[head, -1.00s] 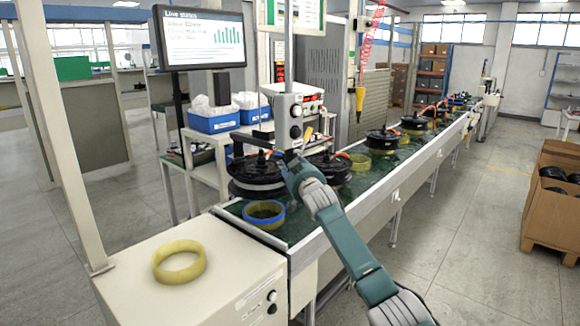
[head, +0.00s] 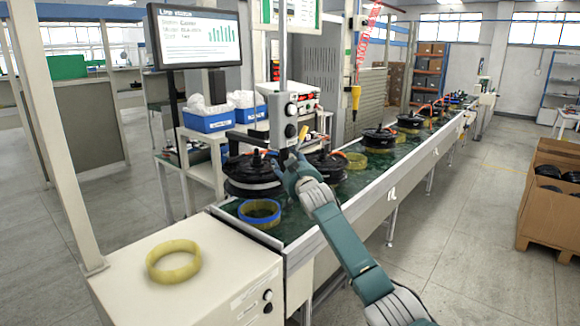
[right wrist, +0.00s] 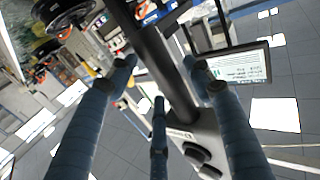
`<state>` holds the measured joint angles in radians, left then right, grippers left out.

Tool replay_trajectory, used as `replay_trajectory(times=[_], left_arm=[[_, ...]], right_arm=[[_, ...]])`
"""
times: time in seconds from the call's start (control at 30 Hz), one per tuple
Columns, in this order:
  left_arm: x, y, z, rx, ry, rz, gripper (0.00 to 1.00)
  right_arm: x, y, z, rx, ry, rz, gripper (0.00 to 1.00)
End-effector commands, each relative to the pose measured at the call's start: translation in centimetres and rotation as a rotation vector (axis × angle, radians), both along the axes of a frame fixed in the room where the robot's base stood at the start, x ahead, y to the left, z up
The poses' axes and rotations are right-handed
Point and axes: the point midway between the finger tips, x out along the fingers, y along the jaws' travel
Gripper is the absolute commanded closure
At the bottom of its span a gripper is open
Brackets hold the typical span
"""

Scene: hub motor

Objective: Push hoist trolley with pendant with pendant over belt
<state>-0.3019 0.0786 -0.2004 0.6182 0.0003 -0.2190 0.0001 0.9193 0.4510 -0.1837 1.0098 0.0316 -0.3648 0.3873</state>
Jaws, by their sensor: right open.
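The hoist's grey pendant (head: 291,115), a box with round black knobs, hangs on an upright pole in the head view, over the near end of the belt (head: 300,225). My right gripper (head: 284,160) is open just below the pendant, beside a black hub motor (head: 252,178). In the right wrist view my open fingers (right wrist: 158,75) point toward a dark pole (right wrist: 160,60), which shows between them; the pendant box (right wrist: 200,145) is at the lower middle. I cannot tell whether any finger touches it. The trolley above is out of view. My left gripper is not in view.
A blue-rimmed ring (head: 260,212) lies at the belt's near end, and several hub motors line the belt. A yellow ring (head: 174,261) sits on the white cabinet. A monitor (head: 197,38) and blue bins (head: 208,122) stand behind. A cardboard box (head: 552,205) is at the right.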

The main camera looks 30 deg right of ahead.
Motion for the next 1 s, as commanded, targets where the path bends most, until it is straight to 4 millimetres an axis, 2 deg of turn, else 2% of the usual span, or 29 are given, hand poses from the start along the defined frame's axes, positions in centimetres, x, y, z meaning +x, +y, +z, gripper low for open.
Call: replay_trajectory(times=[0.17, 0.27, 0.7, 0.83, 1.0], left_arm=[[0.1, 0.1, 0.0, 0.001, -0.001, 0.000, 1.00], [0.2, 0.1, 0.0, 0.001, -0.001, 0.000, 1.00], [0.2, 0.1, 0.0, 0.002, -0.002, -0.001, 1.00], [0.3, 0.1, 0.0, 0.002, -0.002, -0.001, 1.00], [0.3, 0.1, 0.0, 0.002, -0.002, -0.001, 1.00]], right_arm=[[-1.1, 0.3, -0.2, 0.000, 0.000, 0.001, 0.49], [-2.4, 0.6, -0.2, -0.002, 0.000, 0.001, 0.49], [-9.7, 2.1, -0.2, 0.000, 0.001, -0.002, 0.49], [-11.0, 2.4, -0.2, 0.000, 0.001, -0.002, 0.49], [-11.6, 2.5, -0.1, 0.001, 0.001, -0.003, 0.49]])
